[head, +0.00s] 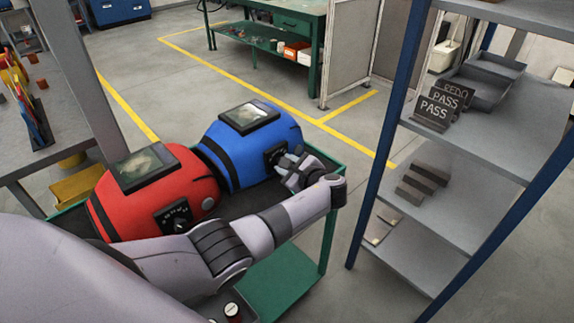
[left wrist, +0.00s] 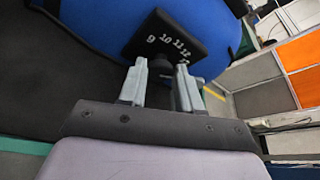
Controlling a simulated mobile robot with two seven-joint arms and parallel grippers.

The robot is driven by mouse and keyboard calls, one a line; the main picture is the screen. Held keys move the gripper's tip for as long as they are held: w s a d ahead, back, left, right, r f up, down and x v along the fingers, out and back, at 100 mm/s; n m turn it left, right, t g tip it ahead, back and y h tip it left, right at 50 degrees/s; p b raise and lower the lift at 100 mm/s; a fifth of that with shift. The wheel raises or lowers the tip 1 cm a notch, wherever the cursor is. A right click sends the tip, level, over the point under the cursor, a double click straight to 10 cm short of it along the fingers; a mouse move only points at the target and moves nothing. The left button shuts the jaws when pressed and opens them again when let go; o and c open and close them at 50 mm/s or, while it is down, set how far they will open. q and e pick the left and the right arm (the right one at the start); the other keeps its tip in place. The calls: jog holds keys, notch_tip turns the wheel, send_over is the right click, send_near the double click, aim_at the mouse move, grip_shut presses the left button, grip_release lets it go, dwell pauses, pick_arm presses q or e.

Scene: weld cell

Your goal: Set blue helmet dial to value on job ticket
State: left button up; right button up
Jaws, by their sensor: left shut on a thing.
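The blue helmet (head: 232,150) rests on a green cart beside a red helmet (head: 190,172). Its black dial plate (head: 271,154) is on the side facing right. In the left wrist view, the plate (left wrist: 168,36) shows white numbers 9, 10, 11, 12 and a partly hidden one. My left gripper (head: 283,162) is at this plate. In the left wrist view its two fingers (left wrist: 161,74) are shut on the dark dial knob (left wrist: 160,66). The knob's pointer cannot be made out. My right gripper is out of view. I cannot identify a job ticket.
The green cart (head: 285,285) stands left of a blue-posted shelf (head: 480,215) holding PASS and REDO signs (head: 433,108) and grey blocks. A grey bench (head: 55,125) is at left. Floor behind the cart is clear.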

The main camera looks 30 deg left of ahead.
pick_arm(q)
jog(key=o, duration=1)
jog(key=shift+o, duration=0.2)
jog(key=shift+p+v, duration=0.45)
jog(key=shift+v, duration=3.2)
jog(key=shift+f, duration=0.1)
